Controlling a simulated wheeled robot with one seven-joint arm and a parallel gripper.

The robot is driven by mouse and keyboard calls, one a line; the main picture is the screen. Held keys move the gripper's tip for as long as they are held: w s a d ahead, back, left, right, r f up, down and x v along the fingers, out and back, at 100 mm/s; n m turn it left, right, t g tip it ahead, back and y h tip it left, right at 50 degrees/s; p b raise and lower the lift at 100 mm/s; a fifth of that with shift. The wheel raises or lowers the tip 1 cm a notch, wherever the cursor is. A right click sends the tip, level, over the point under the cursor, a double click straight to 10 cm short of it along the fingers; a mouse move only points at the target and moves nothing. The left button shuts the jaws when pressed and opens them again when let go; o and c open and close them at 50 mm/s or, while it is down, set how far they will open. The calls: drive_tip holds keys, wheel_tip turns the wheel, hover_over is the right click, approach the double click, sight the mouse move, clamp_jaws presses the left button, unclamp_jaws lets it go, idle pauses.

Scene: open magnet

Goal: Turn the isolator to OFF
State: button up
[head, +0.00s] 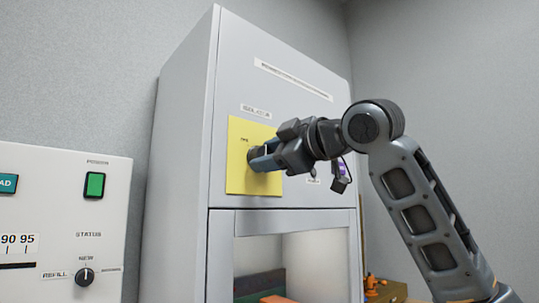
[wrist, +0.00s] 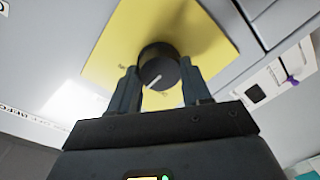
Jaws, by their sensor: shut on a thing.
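The isolator is a dark round knob (wrist: 158,65) with a white pointer line, on a yellow plate (head: 240,178) on the front of a tall grey cabinet (head: 290,125). The yellow plate also shows in the wrist view (wrist: 110,62). My gripper (wrist: 160,88) has its two fingers on either side of the knob and is shut on it. In the head view my gripper (head: 262,160) reaches the plate from the right and hides most of the knob. The small marks on the plate are too blurred to read.
A white panel (head: 60,215) at the left carries a green POWER switch (head: 95,185) and a black NEW/REFILL selector (head: 84,277). An open bay (head: 315,262) lies below the yellow plate. A purple item (wrist: 292,79) is to the right.

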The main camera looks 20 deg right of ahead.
drive_tip(key=n, duration=0.9)
drive_tip(key=shift+a+f+h, duration=0.1)
drive_tip(key=shift+h, duration=0.2)
idle(0.5)
drive_tip(key=o, duration=1.1)
drive_tip(key=shift+c, duration=0.2)
drive_tip(key=b+v, duration=0.1)
drive_tip(key=v, duration=0.7)
drive_tip(key=shift+b, duration=0.35)
